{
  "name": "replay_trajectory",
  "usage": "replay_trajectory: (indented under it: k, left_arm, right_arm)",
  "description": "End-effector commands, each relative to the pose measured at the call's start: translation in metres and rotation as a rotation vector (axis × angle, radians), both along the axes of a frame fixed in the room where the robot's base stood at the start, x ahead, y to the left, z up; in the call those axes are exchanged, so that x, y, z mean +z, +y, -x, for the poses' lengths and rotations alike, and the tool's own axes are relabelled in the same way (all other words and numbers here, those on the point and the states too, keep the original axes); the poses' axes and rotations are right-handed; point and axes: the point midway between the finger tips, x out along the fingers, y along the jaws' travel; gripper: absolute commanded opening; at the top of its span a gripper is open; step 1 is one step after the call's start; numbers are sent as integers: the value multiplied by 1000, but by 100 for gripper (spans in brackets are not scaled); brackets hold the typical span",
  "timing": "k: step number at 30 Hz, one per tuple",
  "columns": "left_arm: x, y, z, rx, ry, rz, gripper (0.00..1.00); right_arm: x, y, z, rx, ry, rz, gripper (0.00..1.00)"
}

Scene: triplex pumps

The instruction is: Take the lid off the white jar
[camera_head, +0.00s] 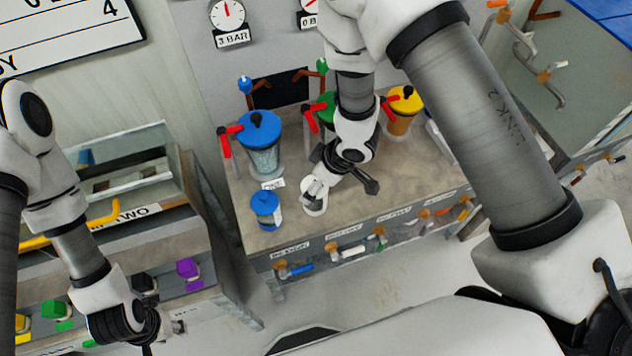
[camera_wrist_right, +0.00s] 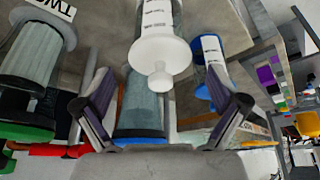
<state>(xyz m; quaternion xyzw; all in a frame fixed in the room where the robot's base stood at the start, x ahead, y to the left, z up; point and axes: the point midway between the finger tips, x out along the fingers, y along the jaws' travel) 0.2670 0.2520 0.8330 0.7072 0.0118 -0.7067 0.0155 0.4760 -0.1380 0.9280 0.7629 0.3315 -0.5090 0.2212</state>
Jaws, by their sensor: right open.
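The white jar (camera_head: 315,207) stands on the pump bench near its front edge, partly hidden by my right gripper (camera_head: 342,172). In the right wrist view the jar's clear labelled body (camera_wrist_right: 158,17) is at the top. Its white lid (camera_wrist_right: 160,58) with a small round knob is on the jar and points toward the camera. My right gripper (camera_wrist_right: 161,85) is open, one finger on each side of the knob; I see gaps between the fingers and the lid. My left gripper (camera_head: 148,325) hangs at the lower left, away from the jar; its fingers are unclear.
A small blue-lidded jar (camera_head: 266,210) stands close left of the white jar. Behind are a large blue-lidded vessel (camera_head: 262,155) and a yellow-lidded vessel (camera_head: 403,115) with red handles. Valves line the bench front (camera_head: 350,252). A side bench with coloured buttons (camera_head: 188,270) is at left.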

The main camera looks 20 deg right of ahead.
Motion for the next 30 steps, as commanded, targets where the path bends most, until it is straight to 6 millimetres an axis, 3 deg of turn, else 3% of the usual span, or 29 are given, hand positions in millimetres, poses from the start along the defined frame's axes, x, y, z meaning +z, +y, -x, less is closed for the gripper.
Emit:
replay_trajectory:
  k: [5, 9, 10, 26, 28, 30]
  left_arm:
    - [0, 0, 0, 0, 0, 0, 40]
    - [0, 0, 0, 1, -1, 0, 40]
    - [0, 0, 0, 1, -1, 0, 40]
    - [-1, 0, 0, 1, -1, 0, 40]
    - [-1, 0, 0, 1, -1, 0, 40]
    - [-1, 0, 0, 1, -1, 0, 40]
  right_arm:
    - [0, 0, 0, 0, -1, -1, 93]
    - [0, 0, 0, 0, -1, -1, 48]
    - [0, 0, 0, 0, -1, -1, 42]
    - [1, 0, 1, 0, 2, 1, 38]
    - [5, 0, 0, 1, 1, 0, 30]
    - [11, 0, 0, 1, 0, 0, 0]
